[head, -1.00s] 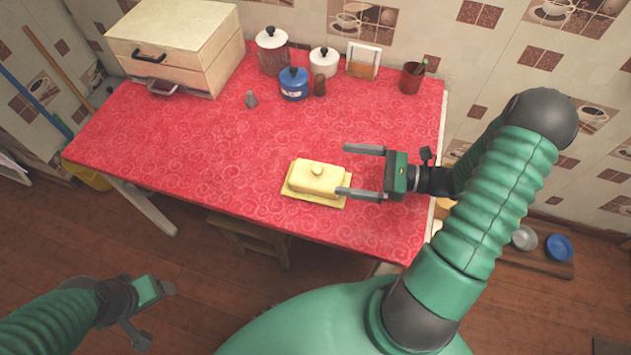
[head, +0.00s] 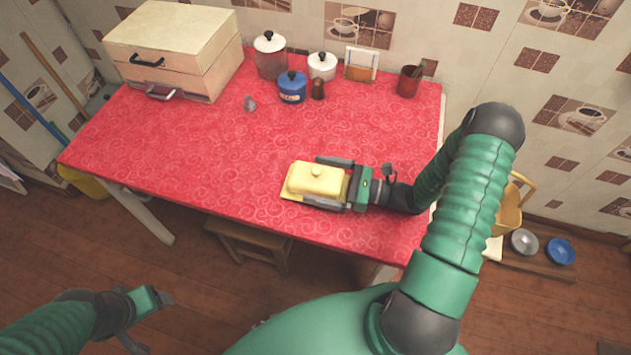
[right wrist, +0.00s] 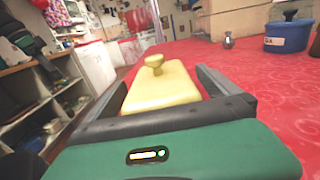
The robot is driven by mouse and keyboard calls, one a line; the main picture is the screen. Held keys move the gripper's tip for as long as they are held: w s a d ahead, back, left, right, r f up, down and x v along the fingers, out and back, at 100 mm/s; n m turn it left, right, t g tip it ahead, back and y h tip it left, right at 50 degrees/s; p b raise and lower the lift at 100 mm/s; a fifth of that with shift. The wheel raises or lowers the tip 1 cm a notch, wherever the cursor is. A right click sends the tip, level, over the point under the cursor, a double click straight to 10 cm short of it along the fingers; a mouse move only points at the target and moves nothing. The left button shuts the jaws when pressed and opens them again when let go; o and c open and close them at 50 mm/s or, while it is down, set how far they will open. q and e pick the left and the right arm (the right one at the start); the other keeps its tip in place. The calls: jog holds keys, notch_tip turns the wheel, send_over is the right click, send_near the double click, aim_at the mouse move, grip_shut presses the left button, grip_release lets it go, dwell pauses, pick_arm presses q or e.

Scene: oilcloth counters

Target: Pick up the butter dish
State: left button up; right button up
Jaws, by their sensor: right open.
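The yellow butter dish (head: 316,180), a lidded dish with a round knob on a flat base, sits on the red counter (head: 210,150) near its front edge. My right gripper (head: 328,182) is open, with one finger on each side of the dish's right part. In the right wrist view the butter dish (right wrist: 158,85) lies between the two spread fingers. Whether the fingers touch it, I cannot tell. My left gripper (head: 150,318) is at the lower left, over the floor and away from the counter; its fingers show apart.
At the back of the counter stand a wooden box (head: 172,50), a blue pot (head: 292,88), white-lidded canisters (head: 322,66), a napkin holder (head: 360,64) and a red cup (head: 409,82). A stool (head: 250,240) stands below the front edge.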

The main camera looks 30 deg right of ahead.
jog(key=shift+d, duration=0.25)
jog(key=c, duration=2.1)
